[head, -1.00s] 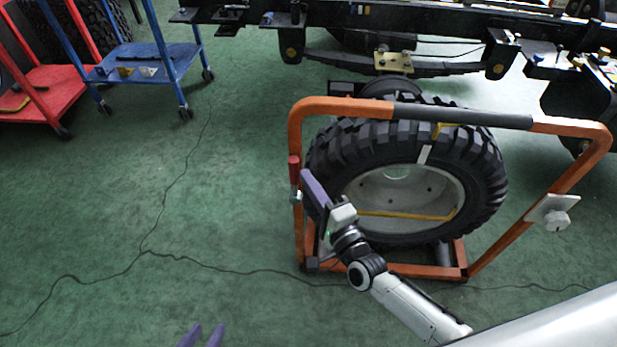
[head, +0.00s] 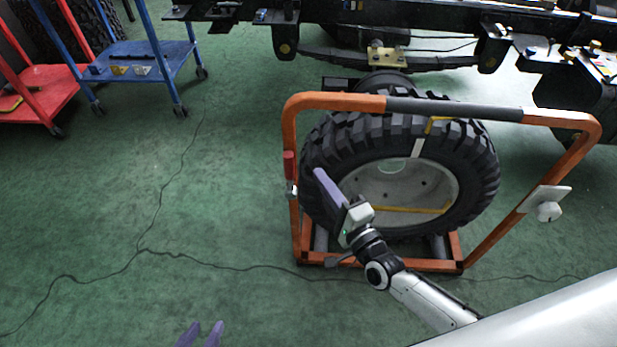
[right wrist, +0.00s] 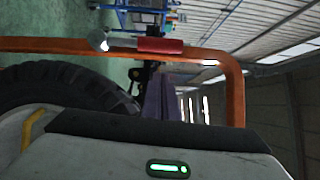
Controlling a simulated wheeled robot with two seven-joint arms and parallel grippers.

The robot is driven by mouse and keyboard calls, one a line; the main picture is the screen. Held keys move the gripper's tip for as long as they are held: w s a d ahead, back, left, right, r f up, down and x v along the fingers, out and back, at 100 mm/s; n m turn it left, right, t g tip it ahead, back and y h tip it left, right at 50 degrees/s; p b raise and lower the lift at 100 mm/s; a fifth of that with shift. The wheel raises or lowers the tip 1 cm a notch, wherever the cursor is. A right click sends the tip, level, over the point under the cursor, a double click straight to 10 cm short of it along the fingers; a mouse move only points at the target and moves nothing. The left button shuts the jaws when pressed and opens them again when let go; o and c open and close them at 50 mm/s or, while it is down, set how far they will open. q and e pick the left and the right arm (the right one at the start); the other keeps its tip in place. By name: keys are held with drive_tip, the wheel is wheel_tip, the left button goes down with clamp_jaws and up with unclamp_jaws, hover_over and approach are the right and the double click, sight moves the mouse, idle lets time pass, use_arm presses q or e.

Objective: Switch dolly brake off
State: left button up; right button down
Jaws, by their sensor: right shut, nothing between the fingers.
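The dolly is an orange tube frame (head: 292,225) around a big black tyre (head: 482,165), standing on the green floor. A red handle (head: 289,165) with a metal end sits on its left upright; it also shows in the right wrist view (right wrist: 160,46), lying along the orange bar. A small grey lever (head: 340,262) shows by the lower front bar; I cannot tell whether it is the brake. My right gripper (head: 321,174), with purple fingers, is shut and empty, just right of the red handle and apart from it, before the tyre. My left gripper's purple fingertips (head: 203,334) are spread at the bottom edge.
A blue cart (head: 150,60) and a red cart (head: 45,90) stand at upper left. A black vehicle chassis (head: 400,20) runs across the back. A white plate with a knob (head: 545,205) is on the dolly's right bar.

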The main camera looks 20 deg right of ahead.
drive_tip(key=v, duration=0.9)
drive_tip(key=shift+s+r, duration=0.2)
drive_tip(key=shift+s, duration=0.05)
drive_tip(key=shift+a+p, duration=0.1)
drive_tip(key=shift+p, duration=0.2)
